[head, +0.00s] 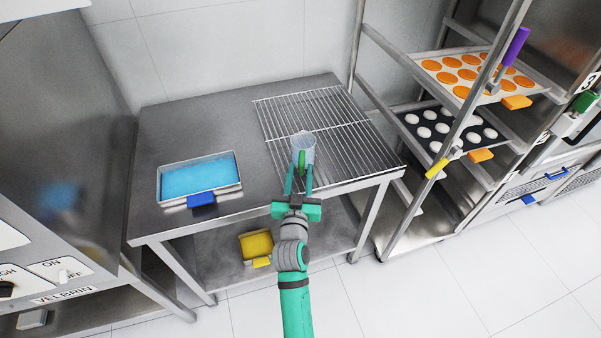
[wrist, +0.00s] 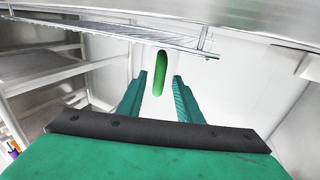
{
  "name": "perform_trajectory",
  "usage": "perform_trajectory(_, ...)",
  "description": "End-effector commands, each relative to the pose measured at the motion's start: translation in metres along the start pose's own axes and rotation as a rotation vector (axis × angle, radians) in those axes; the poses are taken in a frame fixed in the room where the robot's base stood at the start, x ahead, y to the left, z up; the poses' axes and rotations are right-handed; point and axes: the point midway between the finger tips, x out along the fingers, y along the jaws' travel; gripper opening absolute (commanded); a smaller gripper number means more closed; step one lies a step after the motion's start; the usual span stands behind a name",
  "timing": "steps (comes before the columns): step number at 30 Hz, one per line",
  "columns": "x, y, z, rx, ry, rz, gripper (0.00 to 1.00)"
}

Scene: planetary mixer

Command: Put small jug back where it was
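The small jug (head: 304,143) is clear, with a green handle (head: 301,161). It appears upright on the wire rack (head: 335,125), near the rack's front edge. My gripper (head: 299,180) is open in front of the jug, and its two teal fingers point at the handle. In the wrist view the green handle (wrist: 160,72) shows between the open fingertips, with a gap on each side. I see no finger touching it. The jug's clear body is hard to make out in the wrist view.
The steel table (head: 185,133) carries the rack and a blue-filled tray (head: 164,185) on the left. A yellow container (head: 257,245) sits on the lower shelf. A tray rack (head: 372,90) with loaded trays stands at right. The table's back left is clear.

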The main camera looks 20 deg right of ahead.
Motion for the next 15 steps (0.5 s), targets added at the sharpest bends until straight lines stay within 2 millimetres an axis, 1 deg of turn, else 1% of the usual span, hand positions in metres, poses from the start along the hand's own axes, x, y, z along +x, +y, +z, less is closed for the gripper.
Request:
perform_trajectory(5, -0.025, 0.001, 0.002, -0.002, -0.004, 0.0, 0.32)
perform_trajectory(15, -0.084, 0.001, 0.002, -0.002, -0.003, 0.001, 0.32)
